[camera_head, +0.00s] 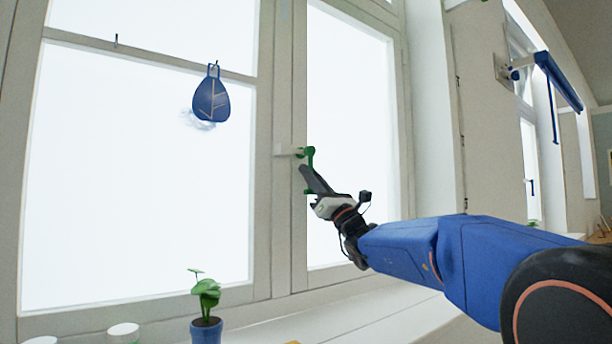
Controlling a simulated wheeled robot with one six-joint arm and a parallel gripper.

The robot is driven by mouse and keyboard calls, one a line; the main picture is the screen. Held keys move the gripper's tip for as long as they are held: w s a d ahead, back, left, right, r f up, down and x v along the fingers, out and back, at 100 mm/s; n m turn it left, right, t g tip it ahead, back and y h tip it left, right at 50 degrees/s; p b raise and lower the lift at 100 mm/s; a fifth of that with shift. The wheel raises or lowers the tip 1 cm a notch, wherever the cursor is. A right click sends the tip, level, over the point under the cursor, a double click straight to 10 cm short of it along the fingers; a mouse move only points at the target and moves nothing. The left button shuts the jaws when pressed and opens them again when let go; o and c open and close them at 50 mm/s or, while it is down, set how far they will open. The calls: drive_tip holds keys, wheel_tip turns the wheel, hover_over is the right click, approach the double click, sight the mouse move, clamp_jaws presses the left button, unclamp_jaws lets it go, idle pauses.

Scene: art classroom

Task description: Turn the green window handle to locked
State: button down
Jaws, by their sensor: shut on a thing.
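The green window handle (309,156) is on the white window frame, right of centre in the head view. It sits on a pale mount and its lever hangs downward. My gripper (305,176) reaches up to it from the lower right and is shut on the lever. The dark fingers cover part of the lever, and a bit of green shows below them. The exact contact between the fingers and the lever is too small to make out.
A potted plant (206,328) in a blue pot stands on the sill (330,325), with two white round objects (123,332) to its left. A blue leaf-shaped ornament (211,100) hangs on the left pane. A blue wall-mounted arm (556,80) is at upper right.

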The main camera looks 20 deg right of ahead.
drive_tip(key=c, duration=1.8)
unclamp_jaws()
drive_tip(key=shift+o, duration=0.2)
drive_tip(key=v, duration=1.7)
drive_tip(key=shift+f, duration=0.2)
drive_tip(key=shift+s+d, duration=0.1)
